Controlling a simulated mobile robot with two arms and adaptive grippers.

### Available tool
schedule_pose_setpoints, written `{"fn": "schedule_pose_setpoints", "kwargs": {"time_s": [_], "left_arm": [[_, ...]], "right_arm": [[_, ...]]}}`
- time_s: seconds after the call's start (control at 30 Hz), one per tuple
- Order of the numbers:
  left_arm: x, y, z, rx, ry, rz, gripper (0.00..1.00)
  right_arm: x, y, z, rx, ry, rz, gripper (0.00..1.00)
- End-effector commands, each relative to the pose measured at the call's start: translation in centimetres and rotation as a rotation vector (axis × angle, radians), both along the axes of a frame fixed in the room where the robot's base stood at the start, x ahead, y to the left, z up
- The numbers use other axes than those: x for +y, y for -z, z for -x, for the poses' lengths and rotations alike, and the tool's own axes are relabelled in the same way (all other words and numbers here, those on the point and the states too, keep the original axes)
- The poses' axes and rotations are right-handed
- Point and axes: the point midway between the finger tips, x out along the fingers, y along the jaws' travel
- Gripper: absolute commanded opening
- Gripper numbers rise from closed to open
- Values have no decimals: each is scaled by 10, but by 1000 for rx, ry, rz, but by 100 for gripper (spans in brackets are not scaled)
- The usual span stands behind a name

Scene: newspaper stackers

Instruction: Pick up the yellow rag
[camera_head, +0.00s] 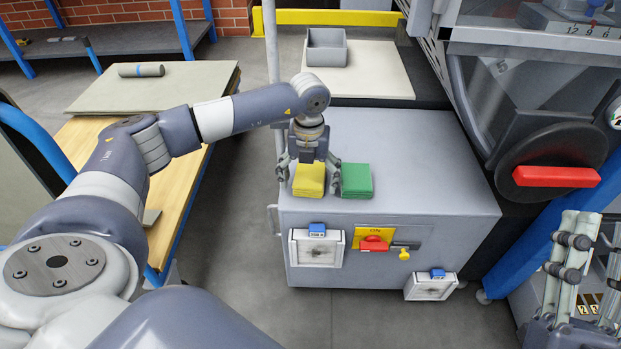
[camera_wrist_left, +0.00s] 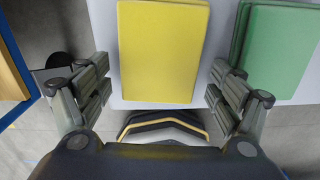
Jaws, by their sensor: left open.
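The yellow rag (camera_head: 309,180) lies folded on top of the grey cabinet (camera_head: 420,165), near its front edge. It fills the upper middle of the left wrist view (camera_wrist_left: 162,50). My left gripper (camera_head: 308,176) is above the rag, with its open fingers to either side of it. In the left wrist view the left gripper (camera_wrist_left: 160,95) is open and empty, its fingers flanking the rag's near end. Whether the fingers touch the rag is unclear. My right gripper (camera_head: 575,250) shows only partly at the right edge, and its jaw state is unclear.
A folded green rag (camera_head: 356,181) lies just right of the yellow one, close to a left gripper finger. The cabinet front has a red switch (camera_head: 374,244). A grey bin (camera_head: 326,47) stands behind. The cabinet top is clear to the right.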

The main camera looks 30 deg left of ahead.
Motion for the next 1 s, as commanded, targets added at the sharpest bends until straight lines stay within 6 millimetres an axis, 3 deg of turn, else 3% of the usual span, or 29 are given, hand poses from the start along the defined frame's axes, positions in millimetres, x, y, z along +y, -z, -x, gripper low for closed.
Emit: {"fn": "schedule_pose_setpoints", "kwargs": {"time_s": [0.07, 0.2, 0.27, 0.77, 1.0], "left_arm": [[0, 0, 0, 0, 0, 0, 81], [0, 0, 0, 1, 0, 0, 50], [0, 0, 0, 1, 0, 0, 38], [0, -4, 0, 1, 0, 0, 38], [0, -20, 0, 0, 0, 1, 38]], "right_arm": [[0, 0, 0, 1, 0, 0, 40], [0, 0, 0, 1, 0, 0, 40], [0, 0, 0, 1, 0, 0, 40], [1, 2, -3, 19, 1, 6, 40], [2, 26, -22, 177, 9, 50, 40]]}}
